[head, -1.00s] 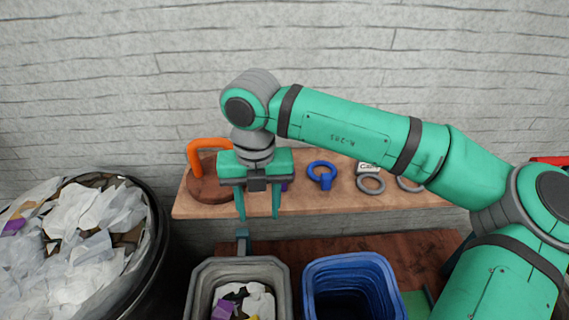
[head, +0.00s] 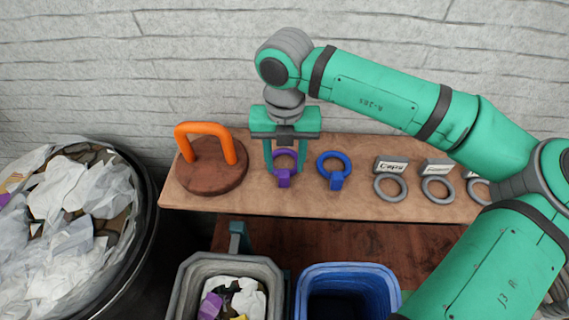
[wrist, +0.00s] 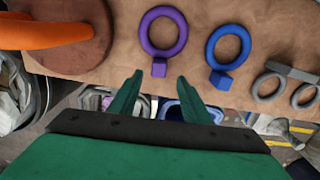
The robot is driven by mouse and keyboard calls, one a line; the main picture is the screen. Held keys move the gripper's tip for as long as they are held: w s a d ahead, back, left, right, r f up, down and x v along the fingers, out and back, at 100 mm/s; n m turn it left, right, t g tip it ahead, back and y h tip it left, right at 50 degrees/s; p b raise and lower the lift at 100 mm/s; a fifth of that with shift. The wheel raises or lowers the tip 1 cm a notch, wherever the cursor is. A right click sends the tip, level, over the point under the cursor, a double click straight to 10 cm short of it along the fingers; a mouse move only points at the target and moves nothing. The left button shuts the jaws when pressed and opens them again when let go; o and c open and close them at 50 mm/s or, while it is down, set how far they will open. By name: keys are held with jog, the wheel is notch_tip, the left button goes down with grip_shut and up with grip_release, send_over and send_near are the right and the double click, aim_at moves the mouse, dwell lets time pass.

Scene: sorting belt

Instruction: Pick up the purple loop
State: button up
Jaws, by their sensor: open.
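The purple loop (head: 284,164), a ring with a small block at its front, lies on the wooden shelf. In the wrist view the purple loop (wrist: 163,31) is seen from above, its block pointing toward my fingers. My gripper (head: 284,171) is open and empty, fingers pointing down, and in the head view the loop shows between them. In the wrist view my gripper's fingertips (wrist: 158,74) sit to either side of the loop's block, short of the ring. I cannot tell the height of the fingers above the shelf.
A blue loop (head: 332,168) lies just right of the purple one. An orange handle on a round wooden base (head: 212,176) stands to the left. Several grey rings (head: 391,187) with label tags lie further right. A grey bin (head: 183,290) and a blue bin (head: 346,268) stand in front.

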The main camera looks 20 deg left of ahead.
aim_at(284, 173)
jog(key=shift+w+a+f, duration=0.1)
jog(key=shift+f, duration=1.5)
jog(key=shift+a+f, duration=0.1)
jog(key=shift+f, duration=1.5)
grip_shut()
